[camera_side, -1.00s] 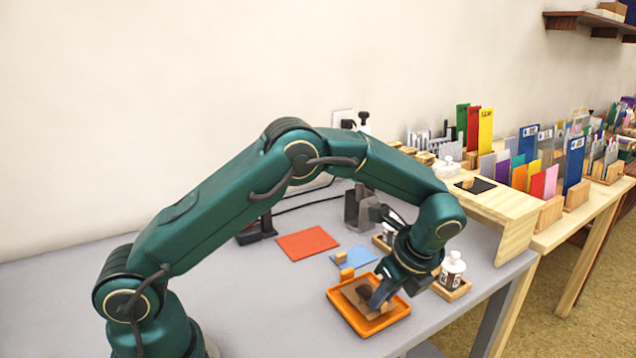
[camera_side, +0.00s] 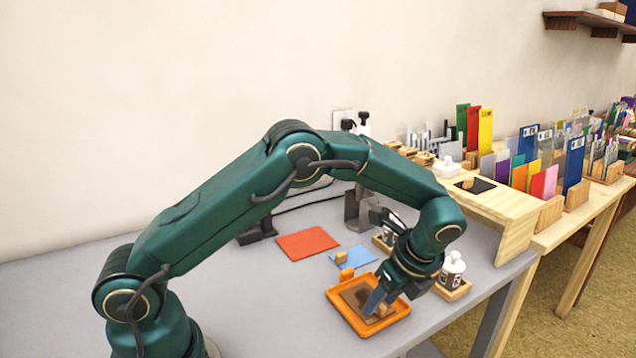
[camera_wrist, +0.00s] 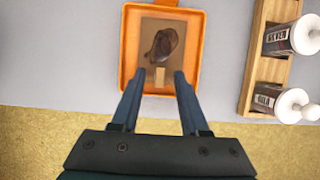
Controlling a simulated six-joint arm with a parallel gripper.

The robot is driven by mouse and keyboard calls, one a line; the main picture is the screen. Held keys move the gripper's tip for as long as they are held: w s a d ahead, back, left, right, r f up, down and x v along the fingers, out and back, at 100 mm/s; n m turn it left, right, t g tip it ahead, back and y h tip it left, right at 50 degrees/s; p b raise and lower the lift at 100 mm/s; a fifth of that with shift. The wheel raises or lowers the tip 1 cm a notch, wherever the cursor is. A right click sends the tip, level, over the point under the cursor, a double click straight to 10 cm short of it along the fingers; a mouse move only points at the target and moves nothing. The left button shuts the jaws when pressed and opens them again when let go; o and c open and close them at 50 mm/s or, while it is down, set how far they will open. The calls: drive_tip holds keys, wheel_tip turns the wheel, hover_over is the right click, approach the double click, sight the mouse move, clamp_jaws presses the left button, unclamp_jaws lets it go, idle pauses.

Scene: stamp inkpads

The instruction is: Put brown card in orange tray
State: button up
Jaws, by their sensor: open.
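The brown card (camera_wrist: 150,36) lies inside the orange tray (camera_wrist: 193,25), flat as far as I can see. A darker brown patch and a small wooden block (camera_wrist: 160,77) show on the card. In the side view the orange tray (camera_side: 338,303) stands near the table's front edge, with the brown card (camera_side: 352,296) in it. My gripper (camera_wrist: 160,74) is open, its two blue fingers on either side of the small block and apart from it. In the side view my gripper (camera_side: 374,302) is over the tray and hides part of the card.
A wooden rack with white-capped bottles (camera_wrist: 286,40) stands right of the tray. In the side view an orange-red card (camera_side: 307,243) and a blue card with a wooden block (camera_side: 353,256) lie behind the tray. Grey table to the left is clear.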

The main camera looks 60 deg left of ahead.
wheel_tip(320, 180, up, 15)
drive_tip(key=s+d+n+t+h, duration=0.1)
drive_tip(key=s+d+n, duration=0.1)
drive_tip(key=s+n, duration=0.15)
drive_tip(key=s+a+n+t+h, duration=0.1)
drive_tip(key=s+n+t, duration=0.1)
drive_tip(key=s+n, duration=0.5)
drive_tip(key=s+f+n+t+h, duration=0.1)
drive_tip(key=s+n+t+h, duration=0.1)
drive_tip(key=s+n, duration=0.5)
drive_tip(key=shift+s+a+t, duration=0.3)
drive_tip(key=shift+s+a, duration=0.05)
drive_tip(key=shift+a, duration=0.05)
